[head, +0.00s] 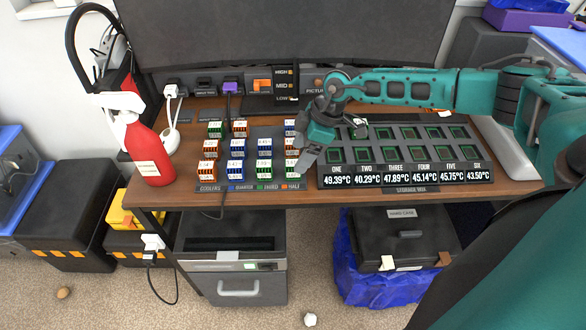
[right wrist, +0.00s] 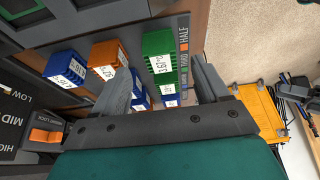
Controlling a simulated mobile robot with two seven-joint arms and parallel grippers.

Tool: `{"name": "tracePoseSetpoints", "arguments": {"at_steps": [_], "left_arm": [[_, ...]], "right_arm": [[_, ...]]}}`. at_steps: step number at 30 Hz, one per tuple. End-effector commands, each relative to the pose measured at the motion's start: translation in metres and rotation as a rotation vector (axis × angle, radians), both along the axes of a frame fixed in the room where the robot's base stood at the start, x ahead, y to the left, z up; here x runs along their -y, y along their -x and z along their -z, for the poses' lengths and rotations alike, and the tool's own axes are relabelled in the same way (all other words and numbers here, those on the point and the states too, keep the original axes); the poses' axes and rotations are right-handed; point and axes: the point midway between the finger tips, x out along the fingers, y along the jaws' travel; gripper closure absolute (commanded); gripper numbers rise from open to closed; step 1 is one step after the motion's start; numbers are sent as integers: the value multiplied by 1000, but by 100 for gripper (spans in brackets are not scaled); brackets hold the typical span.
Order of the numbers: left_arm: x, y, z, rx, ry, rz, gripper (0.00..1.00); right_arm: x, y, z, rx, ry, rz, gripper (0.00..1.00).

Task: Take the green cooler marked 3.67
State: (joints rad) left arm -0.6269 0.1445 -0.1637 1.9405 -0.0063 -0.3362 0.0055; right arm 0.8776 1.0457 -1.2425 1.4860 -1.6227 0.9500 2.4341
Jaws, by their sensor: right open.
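The green cooler marked 3.67 (right wrist: 159,57) shows in the right wrist view, standing on the rack beside the HALF label, with its white label facing the camera. My right gripper (right wrist: 163,88) is open and empty; its two fingers point toward the rack, and the green cooler shows beyond the gap between them. I cannot tell the exact distance. In the head view my right gripper (head: 305,158) hangs over the right end of the cooler rack (head: 252,186) and partly hides the coolers there. My left gripper is not in view.
Orange (right wrist: 108,60) and blue (right wrist: 66,68) coolers stand near the green one. The storage box (head: 400,183) with temperature readouts lies right of the rack. A monitor (head: 280,35) stands behind, and a red extinguisher (head: 148,155) stands at the left.

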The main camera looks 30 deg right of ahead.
Motion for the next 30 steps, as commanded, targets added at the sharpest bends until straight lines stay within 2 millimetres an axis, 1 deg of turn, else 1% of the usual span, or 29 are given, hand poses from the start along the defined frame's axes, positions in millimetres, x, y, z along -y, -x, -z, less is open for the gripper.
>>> {"name": "tracePoseSetpoints", "arguments": {"at_steps": [6,9,12,19,30], "left_arm": [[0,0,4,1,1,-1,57],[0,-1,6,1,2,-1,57],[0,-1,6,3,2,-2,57],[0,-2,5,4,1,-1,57],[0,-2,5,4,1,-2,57]], "right_arm": [[-13,-6,29,0,0,-2,26],[-17,-8,41,-1,0,0,26],[-18,-9,46,0,0,0,26],[-18,-9,46,0,0,-1,26],[-18,-9,46,1,-1,0,62]]}}
